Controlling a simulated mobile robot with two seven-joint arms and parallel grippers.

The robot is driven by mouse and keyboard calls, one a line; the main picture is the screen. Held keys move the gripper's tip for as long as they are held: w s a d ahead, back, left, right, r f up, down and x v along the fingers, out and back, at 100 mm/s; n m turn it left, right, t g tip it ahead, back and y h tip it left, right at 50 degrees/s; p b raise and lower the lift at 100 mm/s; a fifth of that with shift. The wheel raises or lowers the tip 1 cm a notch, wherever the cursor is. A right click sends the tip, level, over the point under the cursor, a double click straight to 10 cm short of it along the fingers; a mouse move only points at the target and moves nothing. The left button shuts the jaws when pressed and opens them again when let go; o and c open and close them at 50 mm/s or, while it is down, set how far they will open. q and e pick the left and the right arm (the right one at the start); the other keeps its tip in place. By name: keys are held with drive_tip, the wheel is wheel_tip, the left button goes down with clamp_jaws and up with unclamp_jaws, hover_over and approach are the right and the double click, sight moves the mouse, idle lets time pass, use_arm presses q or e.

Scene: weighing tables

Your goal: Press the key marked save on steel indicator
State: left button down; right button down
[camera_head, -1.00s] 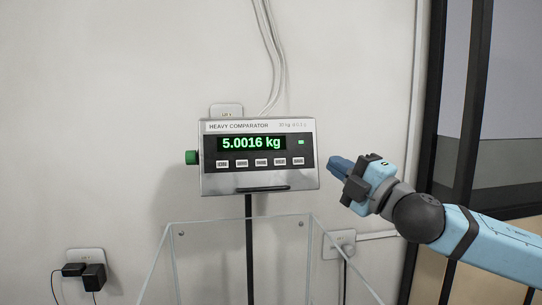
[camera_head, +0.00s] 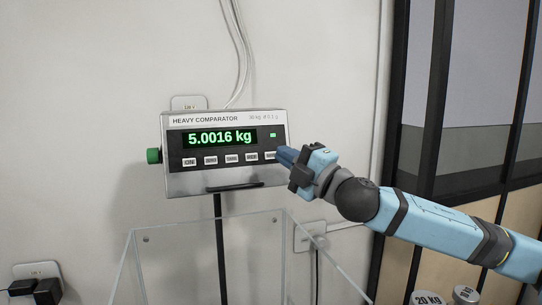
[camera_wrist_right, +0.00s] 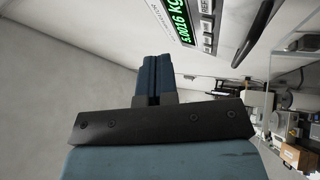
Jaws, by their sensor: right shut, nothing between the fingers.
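The steel indicator (camera_head: 228,188) is a grey box marked HEAVY COMPARATOR on a dark post, reading 5.0016 kg in green. A row of several pale keys runs below the display; their lettering is too small to read surely. My right gripper (camera_head: 281,154) is shut and empty, its fingertips at the right end of the key row, covering part of the rightmost key (camera_head: 270,155). I cannot tell whether they touch it. In the right wrist view the shut blue fingers (camera_wrist_right: 154,62) point toward the tilted indicator (camera_wrist_right: 208,18). My left gripper is out of view.
A clear glass-like enclosure (camera_head: 133,262) stands below the indicator. A green knob (camera_head: 153,156) sticks out on its left side. Cables run up the white wall. Weights, one marked 20 kg (camera_head: 427,298), stand at lower right by a dark-framed partition.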

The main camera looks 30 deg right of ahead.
drive_tip(key=w+d+f, duration=0.1)
drive_tip(key=w, duration=0.5)
drive_tip(key=shift+d+f, duration=0.2)
drive_tip(key=shift+f, duration=0.2)
idle(1.7)
drive_tip(key=shift+w+d+f, duration=0.1)
drive_tip(key=shift+w, duration=0.3)
drive_tip(key=shift+w+d+f, duration=0.1)
drive_tip(key=shift+w, duration=0.2)
idle(0.5)
idle(0.3)
drive_tip(key=shift+s+a+r, duration=0.2)
drive_tip(key=shift+s, duration=0.55)
drive_tip(key=shift+s+a+r, duration=0.2)
drive_tip(key=shift+s+r, duration=0.05)
drive_tip(key=shift+s, duration=0.5)
drive_tip(key=shift+s+a+r, duration=0.15)
drive_tip(key=shift+s+r, duration=0.05)
drive_tip(key=shift+s, duration=0.6)
drive_tip(key=shift+s+a+r, duration=0.2)
drive_tip(key=shift+s+r, duration=0.05)
drive_tip(key=shift+s, duration=0.5)
